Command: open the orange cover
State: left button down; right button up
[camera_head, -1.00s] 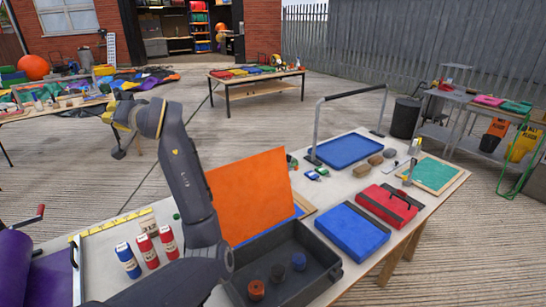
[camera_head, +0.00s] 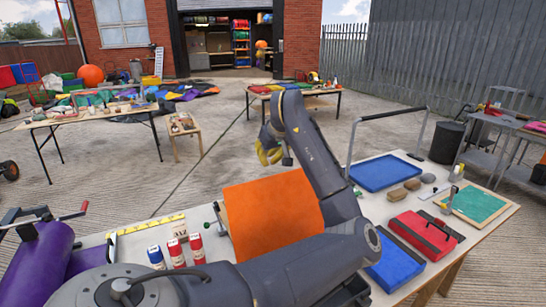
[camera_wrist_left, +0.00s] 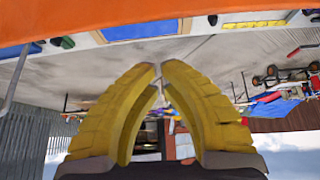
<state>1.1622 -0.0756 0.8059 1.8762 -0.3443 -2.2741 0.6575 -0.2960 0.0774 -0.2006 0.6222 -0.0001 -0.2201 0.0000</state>
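The orange cover (camera_head: 265,212) stands raised and leaning on the table, its broad face toward the head camera and its right edge looking curved. In the wrist view, the orange surface (camera_wrist_left: 140,14) spans the top edge. My left gripper (camera_head: 270,152) is above and behind the cover in the head view, apart from it. In the wrist view, the yellow fingertips of this gripper (camera_wrist_left: 161,66) come nearly together with nothing seen between them. My left arm hides the area in front of and right of the cover. My right gripper is not in view.
Red and blue bottles (camera_head: 176,253) stand left of the cover, near a purple roll (camera_head: 40,262). A blue case (camera_head: 394,263), red case (camera_head: 426,234), blue tray (camera_head: 386,172) and grey metal frame (camera_head: 349,150) are to the right.

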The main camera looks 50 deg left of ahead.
pick_arm(q)
jog(key=shift+d+f, duration=0.15)
jog(key=shift+f, duration=1.1)
jog(key=shift+d+f, duration=0.1)
jog(key=shift+f, duration=1.15)
